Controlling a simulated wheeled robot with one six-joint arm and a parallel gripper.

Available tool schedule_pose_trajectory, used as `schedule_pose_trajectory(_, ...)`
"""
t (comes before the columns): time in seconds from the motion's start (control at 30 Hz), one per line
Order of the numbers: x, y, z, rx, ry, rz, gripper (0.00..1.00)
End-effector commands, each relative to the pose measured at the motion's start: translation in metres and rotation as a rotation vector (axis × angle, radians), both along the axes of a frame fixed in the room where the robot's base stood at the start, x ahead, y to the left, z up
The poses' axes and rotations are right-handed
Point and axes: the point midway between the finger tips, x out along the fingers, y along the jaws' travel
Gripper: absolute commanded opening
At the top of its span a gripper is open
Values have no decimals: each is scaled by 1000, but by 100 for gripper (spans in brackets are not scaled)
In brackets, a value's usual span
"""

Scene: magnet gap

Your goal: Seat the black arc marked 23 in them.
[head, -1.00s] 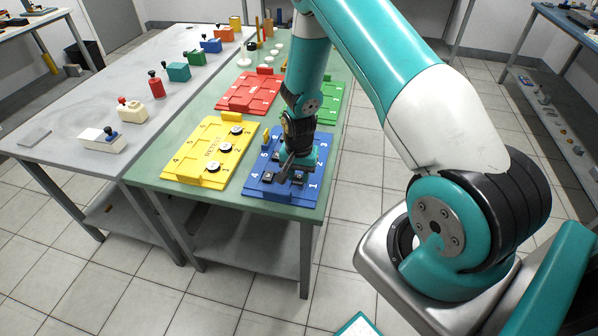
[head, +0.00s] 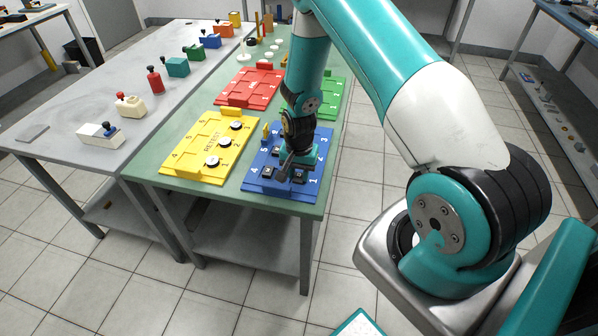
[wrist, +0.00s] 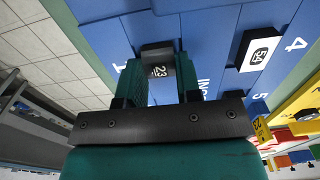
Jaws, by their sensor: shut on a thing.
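My gripper (wrist: 163,85) is shut on the black arc marked 23 (wrist: 158,62), held between its teal fingers with the white number facing the wrist camera. The arc is over the blue board (wrist: 205,40); whether it touches the board cannot be told. A black piece marked 54 (wrist: 262,50) sits in a pale-edged place on the blue board, to the right in the wrist view. In the head view the blue board (head: 313,176) lies at the table's near right corner, with my gripper (head: 291,172) low over it, hiding its middle.
The yellow board (head: 190,165), with dark-and-white round pieces, lies left of the blue one. Red (head: 262,88) and green (head: 331,103) boards lie behind. A grey table (head: 60,140) with several coloured blocks stands left. Tiled floor is open on the right.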

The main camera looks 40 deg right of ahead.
Motion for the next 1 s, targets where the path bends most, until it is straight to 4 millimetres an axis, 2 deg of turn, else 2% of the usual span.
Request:
schedule_pose_trajectory(0.4,0,0,-4,0,0,0,11)
schedule_pose_trajectory(0.43,0,0,-3,0,0,0,38)
schedule_pose_trajectory(0.53,0,0,-3,0,0,0,61)
schedule_pose_trajectory(0.73,0,0,-3,0,0,0,61)
schedule_pose_trajectory(0.93,0,0,-3,0,0,0,35)
schedule_pose_trajectory(1.0,0,0,-3,0,0,0,34)
